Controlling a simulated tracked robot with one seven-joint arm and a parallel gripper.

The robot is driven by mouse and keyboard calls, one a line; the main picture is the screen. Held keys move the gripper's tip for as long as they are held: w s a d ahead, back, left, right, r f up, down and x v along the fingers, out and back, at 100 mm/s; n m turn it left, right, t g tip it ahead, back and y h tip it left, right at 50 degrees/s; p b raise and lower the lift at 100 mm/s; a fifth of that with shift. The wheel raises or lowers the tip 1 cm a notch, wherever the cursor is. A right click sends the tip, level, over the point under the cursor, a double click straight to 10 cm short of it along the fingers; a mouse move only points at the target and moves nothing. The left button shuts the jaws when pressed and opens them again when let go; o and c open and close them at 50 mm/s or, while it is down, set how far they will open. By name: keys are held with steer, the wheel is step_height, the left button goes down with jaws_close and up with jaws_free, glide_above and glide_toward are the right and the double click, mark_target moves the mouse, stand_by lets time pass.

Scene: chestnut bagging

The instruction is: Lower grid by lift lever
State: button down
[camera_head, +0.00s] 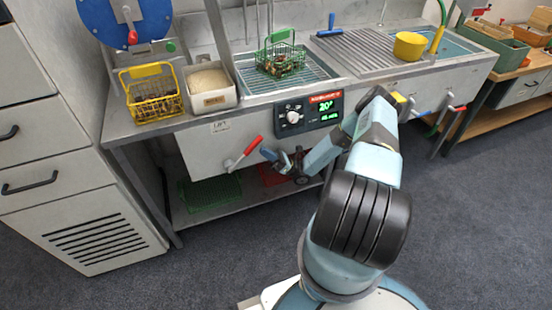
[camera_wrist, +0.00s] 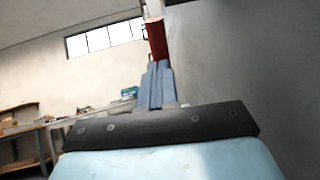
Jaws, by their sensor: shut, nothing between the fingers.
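The lift lever (camera_head: 252,146) has a red handle and a grey shaft. It sticks out from the front panel of the counter, tilted up to the right. Its red handle (camera_wrist: 156,38) also shows in the wrist view, just beyond my fingertips. My gripper (camera_head: 267,153) is shut and empty, close to the right of the handle; I cannot tell whether it touches. The blue-grey fingers of my gripper (camera_wrist: 158,66) lie together in the wrist view. The metal grid (camera_head: 310,73) sits in the basin, with a green wire basket (camera_head: 283,58) of chestnuts on it.
A control panel (camera_head: 308,112) with a dial and display is above my gripper. A yellow basket (camera_head: 154,97) and a white bin (camera_head: 210,88) stand left of the basin. Other levers (camera_head: 424,114) are on the front farther right. A lower shelf (camera_head: 235,208) holds trays.

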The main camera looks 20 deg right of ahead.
mark_target(244, 153)
steer(key=shift+x, duration=1.15)
steer(key=shift+a+r, duration=0.1)
steer(key=shift+a, duration=0.15)
